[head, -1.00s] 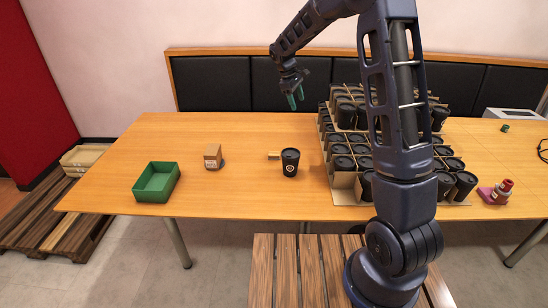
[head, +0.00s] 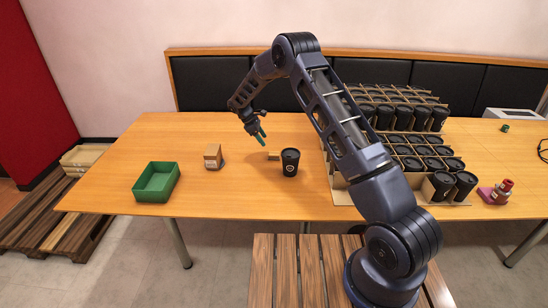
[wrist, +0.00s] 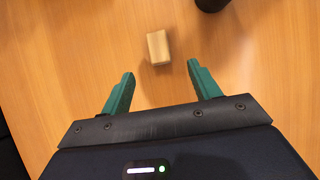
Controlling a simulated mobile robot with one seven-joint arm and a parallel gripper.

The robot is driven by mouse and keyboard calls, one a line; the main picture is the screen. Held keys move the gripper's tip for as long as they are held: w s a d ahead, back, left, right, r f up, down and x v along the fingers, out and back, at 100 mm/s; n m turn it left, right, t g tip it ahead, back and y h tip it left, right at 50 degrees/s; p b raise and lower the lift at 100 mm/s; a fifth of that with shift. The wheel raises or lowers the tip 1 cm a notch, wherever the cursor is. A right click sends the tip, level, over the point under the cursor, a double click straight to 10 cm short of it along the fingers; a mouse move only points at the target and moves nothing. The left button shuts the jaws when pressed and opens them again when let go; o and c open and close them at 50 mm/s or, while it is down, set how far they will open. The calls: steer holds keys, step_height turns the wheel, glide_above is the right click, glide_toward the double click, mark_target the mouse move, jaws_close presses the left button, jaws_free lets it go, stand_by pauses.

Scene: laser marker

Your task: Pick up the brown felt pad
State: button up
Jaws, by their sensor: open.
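A small light-brown block, which I take for the brown felt pad (head: 273,156), lies on the table just left of a black lidded cup (head: 290,162). In the wrist view the pad (wrist: 158,47) is a short tan block beyond the fingertips, roughly centred between them. My gripper (head: 262,138) is above the table, up and slightly left of the pad in the head view. Its green fingers (wrist: 160,69) are spread apart with nothing between them. The pad is apart from both fingers.
The black cup's edge (wrist: 211,4) shows at the top of the wrist view. A small cardboard box (head: 213,157) and a green tray (head: 157,182) stand to the left. A divided carton (head: 345,190) of black cups is at right.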

mark_target(273, 153)
steer(key=shift+x, duration=5.35)
steer(key=shift+w+a, duration=0.1)
steer(key=shift+w, duration=0.05)
steer(key=c, duration=1.1)
